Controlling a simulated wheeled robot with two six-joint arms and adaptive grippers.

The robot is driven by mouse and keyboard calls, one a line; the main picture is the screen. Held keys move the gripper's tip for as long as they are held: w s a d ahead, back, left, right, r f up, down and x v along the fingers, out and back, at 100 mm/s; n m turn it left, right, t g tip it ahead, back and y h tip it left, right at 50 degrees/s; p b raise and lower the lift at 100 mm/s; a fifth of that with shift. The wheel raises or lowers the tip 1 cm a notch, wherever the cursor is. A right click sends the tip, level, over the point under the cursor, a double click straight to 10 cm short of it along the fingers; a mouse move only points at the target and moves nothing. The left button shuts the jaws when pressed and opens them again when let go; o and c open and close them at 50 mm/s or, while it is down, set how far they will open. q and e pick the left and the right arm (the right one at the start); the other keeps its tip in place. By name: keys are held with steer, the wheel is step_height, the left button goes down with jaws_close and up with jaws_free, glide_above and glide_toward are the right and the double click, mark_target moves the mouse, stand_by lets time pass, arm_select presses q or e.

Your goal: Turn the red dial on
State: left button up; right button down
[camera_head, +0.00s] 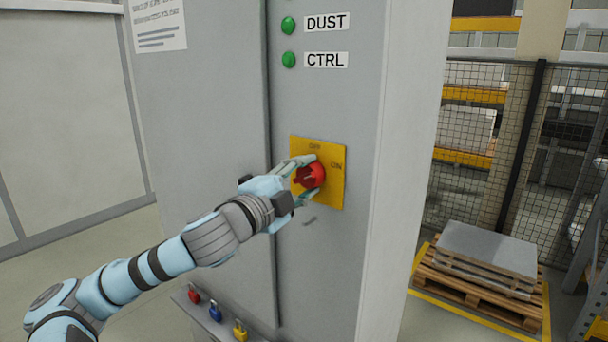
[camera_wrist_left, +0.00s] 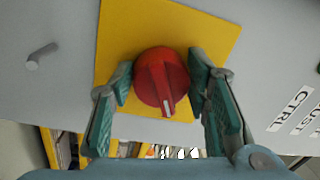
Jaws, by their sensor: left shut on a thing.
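The red dial (camera_head: 313,174) sits on a yellow plate (camera_head: 330,190) on the grey cabinet front. In the head view the plate reads OFF at its top and ON at its right. My left gripper (camera_head: 308,179) has its fingers on both sides of the dial and is shut on it. In the left wrist view the dial (camera_wrist_left: 160,80) stands between the two fingers (camera_wrist_left: 160,92), its white mark pointing down the picture, roughly the cabinet's right side. I cannot tell whether it lines up exactly with ON. My right gripper is out of view.
Green buttons (camera_head: 289,60) labelled DUST and CTRL are above the plate. Red, blue and yellow padlocks (camera_head: 215,311) hang on a ledge at lower left. A pallet with grey sheets (camera_head: 487,250) stands to the right, before a mesh fence (camera_head: 468,140).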

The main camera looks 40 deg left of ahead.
arm_select(q)
steer(key=m+p, duration=0.1)
steer(key=m, duration=0.5)
steer(key=shift+h, duration=0.3)
steer(key=shift+m, duration=0.3)
steer(key=o, duration=1.2)
steer(key=shift+r, duration=0.15)
